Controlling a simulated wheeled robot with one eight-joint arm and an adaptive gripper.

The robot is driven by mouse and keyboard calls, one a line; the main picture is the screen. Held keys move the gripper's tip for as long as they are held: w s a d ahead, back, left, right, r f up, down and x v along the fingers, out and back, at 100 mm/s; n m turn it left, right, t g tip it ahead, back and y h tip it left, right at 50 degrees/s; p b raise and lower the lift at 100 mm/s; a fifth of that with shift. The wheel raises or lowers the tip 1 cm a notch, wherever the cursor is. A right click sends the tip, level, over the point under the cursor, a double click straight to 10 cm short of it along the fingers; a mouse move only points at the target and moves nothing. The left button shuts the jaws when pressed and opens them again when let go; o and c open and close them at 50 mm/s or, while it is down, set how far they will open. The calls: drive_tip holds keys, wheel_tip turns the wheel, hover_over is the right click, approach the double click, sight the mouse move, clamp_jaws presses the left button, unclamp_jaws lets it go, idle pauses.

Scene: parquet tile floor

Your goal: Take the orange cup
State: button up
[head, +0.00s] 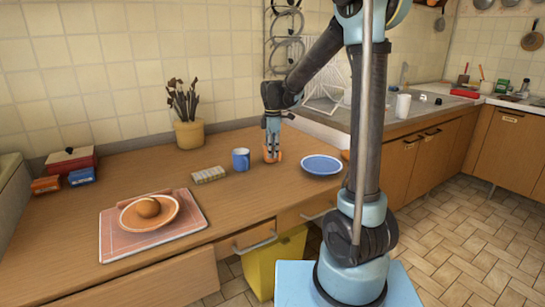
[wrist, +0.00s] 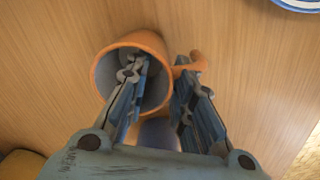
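The orange cup (head: 268,159) stands on the wooden counter between a blue mug and a blue plate, largely covered by my gripper (head: 272,142). In the wrist view the orange cup (wrist: 112,52) shows from above, its mouth facing the camera and its handle (wrist: 197,62) to the right. My gripper (wrist: 161,78) points down with its fingers apart. The left finger reaches into the cup's mouth and the right finger is outside, close beside the handle. The cup's right wall lies between them, with a visible gap to the left finger. Contact with the right finger is unclear.
The blue mug (head: 240,160) stands just left of the cup, and the blue plate (head: 321,165) lies to its right. A beige block (head: 208,175), a plant pot (head: 189,134) and a tray (head: 120,243) with a bowl are further left. The front counter is clear.

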clamp_jaws()
drive_tip(key=shift+r, duration=0.1)
